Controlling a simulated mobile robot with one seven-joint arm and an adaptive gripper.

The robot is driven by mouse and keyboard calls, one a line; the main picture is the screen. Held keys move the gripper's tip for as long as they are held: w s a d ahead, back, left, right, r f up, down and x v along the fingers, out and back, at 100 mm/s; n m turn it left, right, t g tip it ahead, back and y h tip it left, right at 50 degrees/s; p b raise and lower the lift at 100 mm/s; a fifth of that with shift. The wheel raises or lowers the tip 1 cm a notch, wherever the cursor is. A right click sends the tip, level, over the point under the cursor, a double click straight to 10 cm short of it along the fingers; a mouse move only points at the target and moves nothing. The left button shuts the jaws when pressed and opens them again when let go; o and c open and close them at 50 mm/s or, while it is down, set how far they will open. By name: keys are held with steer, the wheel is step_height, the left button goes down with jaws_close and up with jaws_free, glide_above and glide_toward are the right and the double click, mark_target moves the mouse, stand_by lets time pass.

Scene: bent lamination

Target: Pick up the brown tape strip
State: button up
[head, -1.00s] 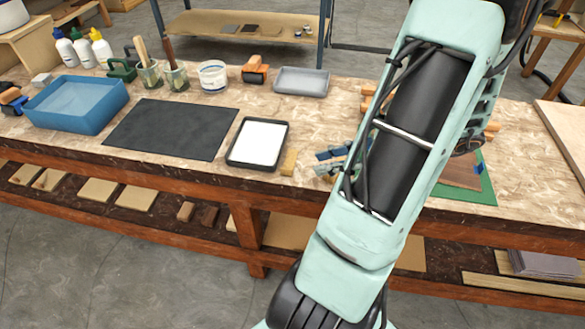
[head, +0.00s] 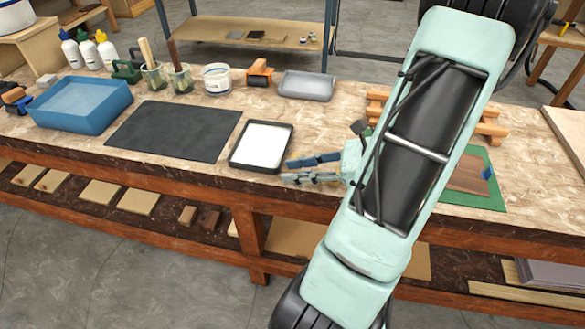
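I cannot make out the brown tape strip for certain. My gripper (head: 286,172) is low over the front of the bench, just right of the black tray with a white sheet (head: 263,146). Its bluish fingers point left and look apart, with no held thing visible between them. The small tan block seen earlier beside the tray is now hidden by the fingers or lost among them. A brown panel (head: 466,176) with a bit of blue tape (head: 487,173) lies on the green mat (head: 487,198), right of my arm.
A black mat (head: 172,131), a blue tub (head: 80,118), brush jars (head: 180,80), a white pot (head: 217,80), an orange-handled roller (head: 259,73) and a grey tray (head: 306,87) stand on the bench (head: 320,120). Wooden clamps (head: 491,126) sit behind the mat. Bench surface behind my gripper is clear.

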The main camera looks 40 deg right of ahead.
steer(key=shift+w+a+f, duration=0.2)
steer(key=shift+w+a, duration=0.15)
jaws_close()
